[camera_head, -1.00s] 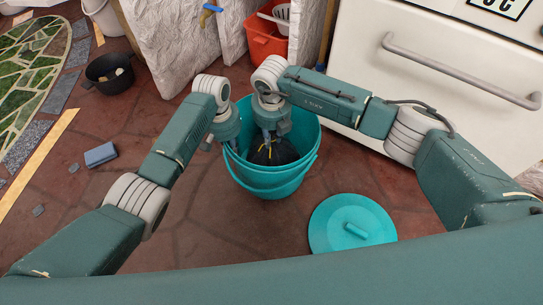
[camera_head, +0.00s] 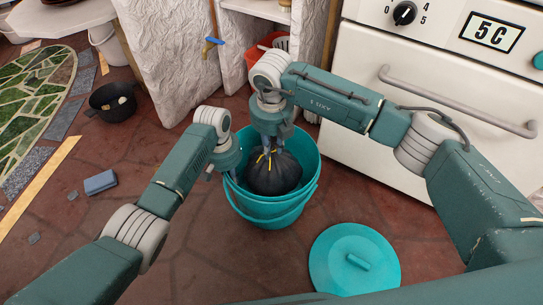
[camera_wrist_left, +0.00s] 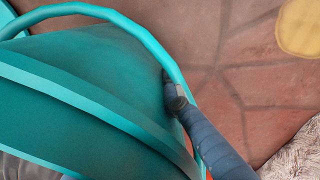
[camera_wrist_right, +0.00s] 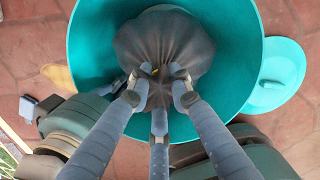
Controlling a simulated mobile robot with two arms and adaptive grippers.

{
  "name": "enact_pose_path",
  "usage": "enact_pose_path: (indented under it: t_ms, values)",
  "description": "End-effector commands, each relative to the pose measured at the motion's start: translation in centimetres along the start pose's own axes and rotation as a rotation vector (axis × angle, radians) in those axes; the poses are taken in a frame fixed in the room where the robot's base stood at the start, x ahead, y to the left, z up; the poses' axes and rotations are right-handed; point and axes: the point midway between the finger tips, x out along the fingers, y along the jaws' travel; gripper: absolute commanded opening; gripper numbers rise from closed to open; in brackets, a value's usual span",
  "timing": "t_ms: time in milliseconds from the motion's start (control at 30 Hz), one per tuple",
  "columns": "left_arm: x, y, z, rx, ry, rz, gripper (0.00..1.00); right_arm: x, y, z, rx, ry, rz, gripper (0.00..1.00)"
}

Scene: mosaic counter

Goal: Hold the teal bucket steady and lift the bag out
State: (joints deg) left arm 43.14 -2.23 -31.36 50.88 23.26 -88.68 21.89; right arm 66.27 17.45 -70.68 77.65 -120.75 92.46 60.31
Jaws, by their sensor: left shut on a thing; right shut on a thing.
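The teal bucket (camera_head: 262,212) stands upright on the floor between my arms. The dark bag (camera_head: 277,178), with yellow ties at its neck, bulges up inside the bucket mouth. My right gripper (camera_head: 268,148) is shut on the bag's gathered neck; the right wrist view shows its fingers (camera_wrist_right: 157,95) closed around the neck of the bag (camera_wrist_right: 165,45). My left gripper (camera_head: 230,174) is shut on the bucket's left rim. In the left wrist view one finger (camera_wrist_left: 176,100) lies against the bucket's side (camera_wrist_left: 105,75); its other fingers are hidden. The bag's lower part is hidden in the bucket.
A teal lid (camera_head: 335,268) lies on the floor right of the bucket. A white oven (camera_head: 445,100) stands close behind on the right. A black pot (camera_head: 113,101) and a blue block (camera_head: 100,182) are on the floor left. A red bin (camera_head: 262,58) stands behind.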

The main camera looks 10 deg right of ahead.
Motion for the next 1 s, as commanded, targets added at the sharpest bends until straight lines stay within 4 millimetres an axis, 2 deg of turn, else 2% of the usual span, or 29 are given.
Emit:
enact_pose_path:
  t_ms: [100,333,467,800,1000]
  values:
    - [0.0,0.1,0.0,0.000,0.001,0.003,0.00,-0.8,0.0,0.2,0.000,-0.002,0.002,0.00]
    - [0.0,0.1,0.0,0.000,0.000,0.002,0.00,-0.9,0.0,0.1,0.000,-0.001,0.002,0.00]
    - [0.0,0.1,0.0,0.000,0.000,0.002,0.28,-0.8,0.0,0.1,0.000,-0.001,0.001,0.00]
    - [-0.2,0.0,0.0,0.000,0.001,0.001,0.28,-0.8,0.0,0.1,0.000,-0.001,0.001,0.00]
    - [-2.8,0.0,-0.2,0.001,0.005,0.002,0.28,-0.8,0.1,0.1,0.000,-0.001,0.001,0.00]
